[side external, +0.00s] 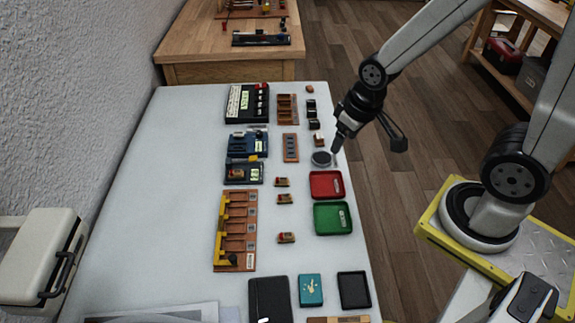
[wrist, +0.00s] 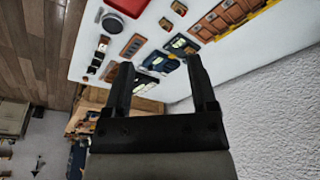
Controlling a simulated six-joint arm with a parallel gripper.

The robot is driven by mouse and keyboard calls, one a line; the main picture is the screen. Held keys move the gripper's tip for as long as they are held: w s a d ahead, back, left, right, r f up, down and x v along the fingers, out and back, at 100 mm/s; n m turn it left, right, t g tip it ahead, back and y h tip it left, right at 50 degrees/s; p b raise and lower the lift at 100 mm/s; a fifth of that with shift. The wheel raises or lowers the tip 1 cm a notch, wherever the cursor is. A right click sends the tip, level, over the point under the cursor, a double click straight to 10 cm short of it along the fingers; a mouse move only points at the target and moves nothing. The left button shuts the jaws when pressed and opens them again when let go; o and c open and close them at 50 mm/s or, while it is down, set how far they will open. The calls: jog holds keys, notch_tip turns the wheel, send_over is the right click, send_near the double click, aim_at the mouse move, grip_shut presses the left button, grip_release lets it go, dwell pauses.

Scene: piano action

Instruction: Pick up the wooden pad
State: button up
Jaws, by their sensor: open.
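My gripper (side external: 337,146) is at the right edge of the white table (side external: 190,190), above the surface near a round grey dish (side external: 321,159). In the wrist view my gripper (wrist: 159,65) has its two black fingers apart with nothing held between them. I cannot tell for certain which thing is the wooden pad. A small brown block (side external: 309,89) lies at the far right of the table, and another small brown piece (side external: 319,139) lies just beyond the dish.
A red tray (side external: 326,185) and a green tray (side external: 332,219) stand along the right edge. A brown rack with a yellow bar (side external: 222,222) and a blue device (side external: 247,143) stand to the left. A black box (side external: 247,103) is farther back.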

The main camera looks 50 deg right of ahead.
jog(key=shift+w, duration=0.1)
jog(key=n+g, duration=0.3)
jog(key=n, duration=0.6)
send_over(240, 171)
notch_tip(240, 171, down, 17)
jog(key=shift+r, duration=0.1)
jog(key=shift+f, duration=1.35)
